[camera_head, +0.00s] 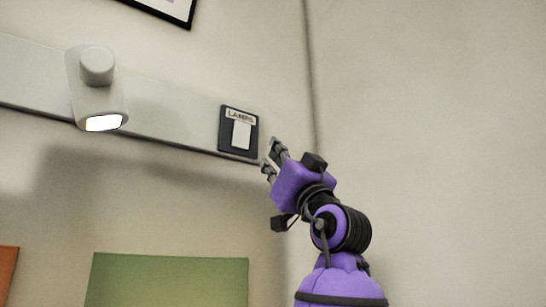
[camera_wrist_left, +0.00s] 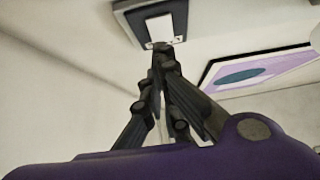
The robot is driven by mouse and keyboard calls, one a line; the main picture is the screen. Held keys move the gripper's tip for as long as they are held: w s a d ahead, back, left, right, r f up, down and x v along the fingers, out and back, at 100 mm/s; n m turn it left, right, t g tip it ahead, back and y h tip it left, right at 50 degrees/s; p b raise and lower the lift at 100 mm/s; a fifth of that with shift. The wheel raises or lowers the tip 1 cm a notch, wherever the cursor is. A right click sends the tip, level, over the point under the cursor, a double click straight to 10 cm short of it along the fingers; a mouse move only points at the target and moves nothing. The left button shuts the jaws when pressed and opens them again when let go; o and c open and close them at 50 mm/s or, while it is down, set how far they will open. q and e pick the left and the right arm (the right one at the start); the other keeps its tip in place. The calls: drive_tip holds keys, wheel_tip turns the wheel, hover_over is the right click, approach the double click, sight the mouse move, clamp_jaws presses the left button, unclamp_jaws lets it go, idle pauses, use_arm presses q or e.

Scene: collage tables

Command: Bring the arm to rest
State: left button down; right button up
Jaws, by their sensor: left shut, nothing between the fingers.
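My left gripper (camera_head: 269,154) is raised in front of the wall in the head view, on a purple wrist. Its fingertips are just right of and below the dark switch plate (camera_head: 225,138), which is labelled LAMPS and has a white rocker (camera_head: 242,135). In the left wrist view, the gripper's dark fingers (camera_wrist_left: 163,52) come together with nothing between them. There the tips overlap the lower edge of the white rocker (camera_wrist_left: 160,29) on the switch plate (camera_wrist_left: 183,18); I cannot tell whether they touch it. My right gripper is in neither view.
A pale rail (camera_head: 180,133) runs along the wall, carrying a lit lamp (camera_head: 97,67). A green panel (camera_head: 165,280) and an orange panel (camera_head: 8,275) show below. A framed picture (camera_wrist_left: 250,72) hangs on the wall. A wall corner lies behind my arm; the wall at right is bare.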

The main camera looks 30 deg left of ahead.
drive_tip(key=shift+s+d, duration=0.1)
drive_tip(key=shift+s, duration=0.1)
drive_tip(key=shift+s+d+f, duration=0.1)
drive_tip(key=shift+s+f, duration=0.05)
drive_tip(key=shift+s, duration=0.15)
